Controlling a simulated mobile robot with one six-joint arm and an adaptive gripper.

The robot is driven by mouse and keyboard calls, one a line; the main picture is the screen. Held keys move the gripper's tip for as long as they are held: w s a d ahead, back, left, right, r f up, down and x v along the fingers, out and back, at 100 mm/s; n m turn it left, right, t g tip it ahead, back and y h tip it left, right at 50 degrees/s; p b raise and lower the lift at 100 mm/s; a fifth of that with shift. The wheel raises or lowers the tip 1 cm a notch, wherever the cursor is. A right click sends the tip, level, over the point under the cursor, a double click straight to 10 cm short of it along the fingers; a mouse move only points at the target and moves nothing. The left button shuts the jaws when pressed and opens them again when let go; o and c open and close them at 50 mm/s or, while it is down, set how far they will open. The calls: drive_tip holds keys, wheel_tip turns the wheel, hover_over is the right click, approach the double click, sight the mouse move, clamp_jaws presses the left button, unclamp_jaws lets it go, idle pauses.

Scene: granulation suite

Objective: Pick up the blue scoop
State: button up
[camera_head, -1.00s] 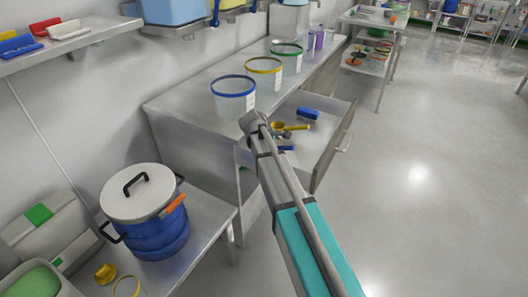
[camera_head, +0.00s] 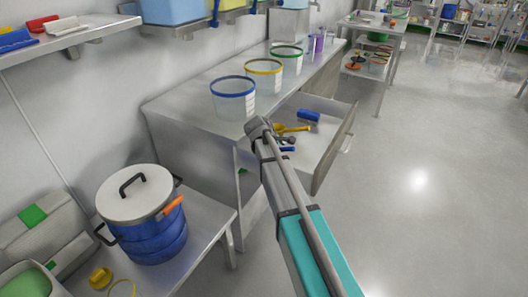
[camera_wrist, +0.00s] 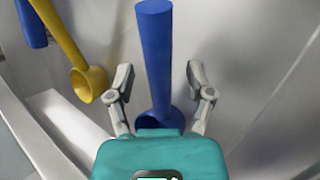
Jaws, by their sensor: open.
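The blue scoop (camera_wrist: 156,60) lies in the open drawer. In the wrist view its handle points to the top of the picture, and its bowl is partly hidden behind my gripper's body. My gripper (camera_wrist: 159,76) is open, with one finger on each side of the scoop and a visible gap on both sides. I cannot tell how far above the scoop the fingers are. In the head view a small blue part (camera_head: 287,149) shows beside my arm, which hides my fingers.
A yellow scoop (camera_wrist: 63,40) lies left of the blue one, with another blue object (camera_wrist: 31,22) at the corner. The drawer (camera_head: 322,152) stands open under a bench (camera_head: 185,105) holding tubs with blue, yellow and green rims. A lidded blue pot (camera_head: 152,235) stands front left.

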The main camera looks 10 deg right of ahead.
sight(290, 150)
clamp_jaws()
drive_tip(key=shift+r, duration=0.15)
idle(0.5)
drive_tip(key=shift+r+p, duration=0.65)
drive_tip(key=shift+p, duration=0.15)
drive_tip(key=s+d, duration=0.1)
drive_tip(key=d, duration=0.1)
drive_tip(key=s+d, duration=0.1)
drive_tip(key=s, duration=0.1)
drive_tip(key=shift+d+f, duration=0.15)
drive_tip(key=shift+d, duration=0.2)
wheel_tip(290, 150, up, 14)
drive_tip(key=p, duration=1.3)
drive_tip(key=shift+w+a+f, duration=0.15)
drive_tip(key=shift+w+a, duration=0.05)
drive_tip(key=shift+w, duration=0.15)
